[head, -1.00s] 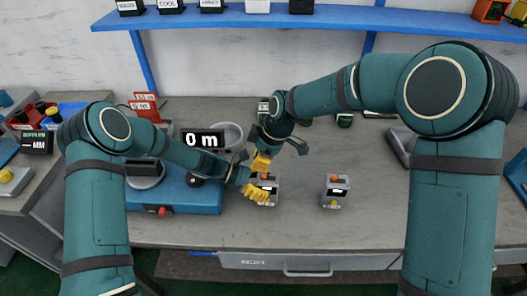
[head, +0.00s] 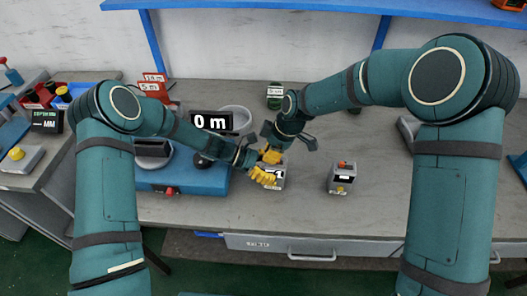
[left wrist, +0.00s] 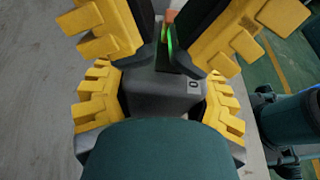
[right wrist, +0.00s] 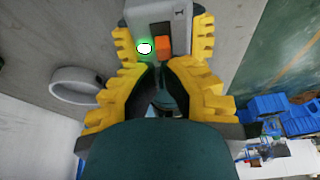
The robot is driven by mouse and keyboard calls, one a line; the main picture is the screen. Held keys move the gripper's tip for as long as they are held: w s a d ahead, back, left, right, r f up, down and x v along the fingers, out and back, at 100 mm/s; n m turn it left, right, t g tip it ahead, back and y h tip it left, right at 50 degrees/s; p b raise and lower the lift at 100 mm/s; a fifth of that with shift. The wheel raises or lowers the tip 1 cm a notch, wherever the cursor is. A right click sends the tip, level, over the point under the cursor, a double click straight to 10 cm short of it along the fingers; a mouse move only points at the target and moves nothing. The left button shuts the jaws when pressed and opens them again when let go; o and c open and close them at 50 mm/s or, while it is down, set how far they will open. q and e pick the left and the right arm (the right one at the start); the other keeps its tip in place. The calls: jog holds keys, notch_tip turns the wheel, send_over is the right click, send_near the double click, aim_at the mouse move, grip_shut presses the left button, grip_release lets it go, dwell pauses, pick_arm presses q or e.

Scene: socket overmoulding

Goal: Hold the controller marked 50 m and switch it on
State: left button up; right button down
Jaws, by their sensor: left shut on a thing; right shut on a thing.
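A grey controller (head: 279,178) stands on the bench with my left gripper (head: 263,176) shut on it from the left. Its distance mark cannot be read. My right gripper (head: 270,156) is over its top, with its fingers on the controller's two sides. In the right wrist view the controller (right wrist: 178,18) shows a "1" mark, an orange switch (right wrist: 163,46) and a green glow around a bright white lamp. The left wrist view shows its "0" mark and a strip of green light. A second controller (head: 342,178) with an orange switch stands apart to the right; its label is unreadable.
A blue unit (head: 190,182) with a red button stands left of the grippers. A black "0 m" sign (head: 211,122) and a grey ring (head: 238,117) are behind. Red signs (head: 153,83) stand back left. The bench is clear around the second controller.

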aim_at(283, 162)
jog(key=shift+d, duration=0.35)
jog(key=shift+a, duration=0.1)
jog(key=shift+r, duration=0.1)
jog(key=v, duration=0.9)
jog(key=shift+r, duration=0.35)
pick_arm(q)
jog(key=o, duration=1.3)
jog(key=shift+c, duration=0.2)
